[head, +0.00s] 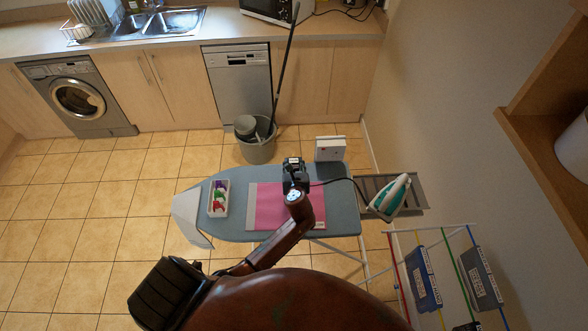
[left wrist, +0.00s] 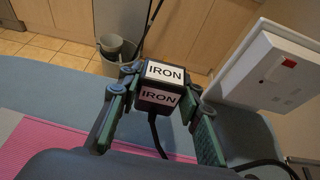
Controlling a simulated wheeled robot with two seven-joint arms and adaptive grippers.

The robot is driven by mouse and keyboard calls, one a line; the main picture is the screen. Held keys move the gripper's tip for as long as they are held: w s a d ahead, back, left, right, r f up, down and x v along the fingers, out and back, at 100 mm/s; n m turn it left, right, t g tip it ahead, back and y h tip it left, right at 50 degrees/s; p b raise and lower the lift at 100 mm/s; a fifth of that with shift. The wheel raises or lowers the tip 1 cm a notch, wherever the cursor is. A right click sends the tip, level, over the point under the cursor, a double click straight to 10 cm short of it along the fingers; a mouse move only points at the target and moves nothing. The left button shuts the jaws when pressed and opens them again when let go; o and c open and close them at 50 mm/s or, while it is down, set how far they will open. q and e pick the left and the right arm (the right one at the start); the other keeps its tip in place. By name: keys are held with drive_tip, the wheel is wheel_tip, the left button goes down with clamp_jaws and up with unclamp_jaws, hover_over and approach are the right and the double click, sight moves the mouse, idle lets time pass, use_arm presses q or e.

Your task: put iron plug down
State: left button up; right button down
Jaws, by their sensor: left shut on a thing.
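My left gripper (head: 296,178) is above the ironing board and shut on the iron plug (left wrist: 162,84), a black block with white IRON labels. Both fingers show beside the plug in the left wrist view, and its black cord hangs down below it. In the head view the cord (head: 335,181) runs right to the teal and white iron (head: 392,194), which rests on a grey rack at the board's right end. The blue-grey ironing board (head: 235,171) bears a pink cloth (head: 268,205). My right gripper is not in view.
A white box (head: 330,149) with a red switch (left wrist: 289,62) stands at the board's far right edge. A white tray (head: 219,211) of colored items is at left. A bucket (head: 258,150) stands behind. A drying rack with labelled bins (head: 424,279) is at lower right.

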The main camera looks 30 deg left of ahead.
use_arm(q)
drive_tip(key=shift+w+f, duration=0.1)
drive_tip(key=shift+f, duration=1.55)
drive_tip(key=shift+f, duration=0.2)
drive_tip(key=o, duration=1.3)
drive_tip(key=shift+r, duration=0.2)
drive_tip(key=v, duration=1.2)
